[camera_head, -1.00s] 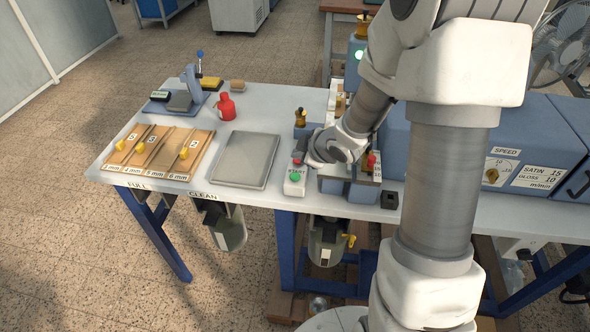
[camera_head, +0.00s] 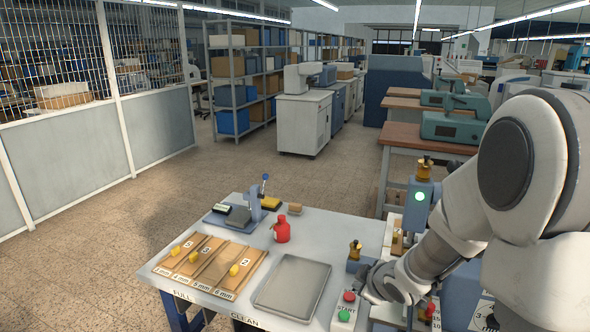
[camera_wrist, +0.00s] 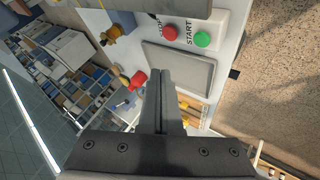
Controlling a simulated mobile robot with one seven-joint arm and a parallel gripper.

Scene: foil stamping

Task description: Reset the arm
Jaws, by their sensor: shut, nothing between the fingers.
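My arm reaches in from the right in the head view, and its wrist is over the bench next to the start/stop box (camera_head: 344,312). In the wrist view my gripper (camera_wrist: 160,75) is shut, with its two dark fingers together and nothing between them. The box shows there too, with a red button (camera_wrist: 169,33) and a green START button (camera_wrist: 202,39) beyond the fingertips. The fingers look apart from the buttons. In the head view my fingers are hidden behind the wrist.
A grey tray (camera_head: 292,287), a red bottle (camera_head: 282,229), a wooden rack with yellow markers (camera_head: 210,264) and a small blue press (camera_head: 257,205) stand on the bench. A machine with a green lamp (camera_head: 420,196) stands close by my arm. The floor left of the bench is clear.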

